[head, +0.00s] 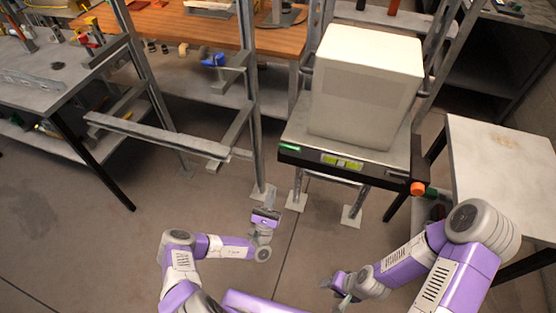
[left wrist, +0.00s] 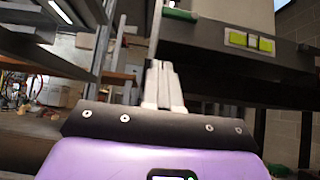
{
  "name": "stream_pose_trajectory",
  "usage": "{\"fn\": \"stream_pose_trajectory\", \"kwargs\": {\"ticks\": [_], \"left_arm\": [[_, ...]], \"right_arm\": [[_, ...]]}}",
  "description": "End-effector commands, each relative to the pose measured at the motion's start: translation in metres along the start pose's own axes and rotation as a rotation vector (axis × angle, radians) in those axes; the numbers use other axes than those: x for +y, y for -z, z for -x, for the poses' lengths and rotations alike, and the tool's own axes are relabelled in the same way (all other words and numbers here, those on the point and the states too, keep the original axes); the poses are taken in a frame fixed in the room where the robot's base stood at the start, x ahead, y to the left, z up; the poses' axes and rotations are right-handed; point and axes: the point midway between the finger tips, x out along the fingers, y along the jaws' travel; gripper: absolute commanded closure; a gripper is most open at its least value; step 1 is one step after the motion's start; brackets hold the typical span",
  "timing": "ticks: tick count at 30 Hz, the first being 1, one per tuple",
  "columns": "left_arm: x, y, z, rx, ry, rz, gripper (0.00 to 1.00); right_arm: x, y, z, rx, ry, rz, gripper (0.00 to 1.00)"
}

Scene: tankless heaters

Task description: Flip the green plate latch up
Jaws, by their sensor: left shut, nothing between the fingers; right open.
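A box-like heater (head: 362,85) stands on a platform with a dark front edge (head: 382,178). A slim green piece (head: 289,147) sits at that edge's left end, and a yellow-green pair of plates (head: 342,162) sits nearer its middle; I cannot tell for sure which is the latch. In the left wrist view, the slim green piece (left wrist: 180,14) and the yellow-green plates (left wrist: 250,42) lie above and right of my fingertips. My left gripper (head: 270,192) is shut and empty, below and apart from the edge; its fingers (left wrist: 162,80) point forward. My right gripper (head: 345,287) is open, lower right.
An orange knob (head: 417,188) sticks out at the platform's right end. Grey metal posts (head: 249,100) and a crossbar (head: 160,134) stand left of the platform. A pale table (head: 510,160) is at right, a grey table (head: 50,75) at left. Floor between is open.

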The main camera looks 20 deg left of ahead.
Motion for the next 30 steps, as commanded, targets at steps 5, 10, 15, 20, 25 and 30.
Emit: {"fn": "stream_pose_trajectory", "kwargs": {"ticks": [5,10,15,20,25,30], "left_arm": [[-0.001,0.000,-0.007,-0.003,0.004,0.002,1.00],[-0.001,-0.001,-0.032,-0.005,0.006,0.002,1.00],[-0.002,0.000,-0.069,-0.004,0.007,0.003,1.00],[-0.002,0.000,-0.102,-0.004,0.007,0.003,1.00],[-0.002,-0.019,-0.119,-0.001,0.006,0.004,1.00],[-0.002,-0.027,-0.127,0.000,0.005,0.003,1.00]], "right_arm": [[0.000,0.000,-0.001,0.000,0.000,0.000,0.51],[0.001,0.000,-0.003,0.000,0.000,0.000,0.51],[0.003,0.000,-0.007,0.000,0.000,0.000,0.51],[0.005,0.001,-0.012,0.000,0.000,0.000,0.51],[0.005,0.001,-0.013,0.000,0.000,0.000,0.51],[0.005,0.001,-0.013,0.000,0.000,0.000,0.51]]}}
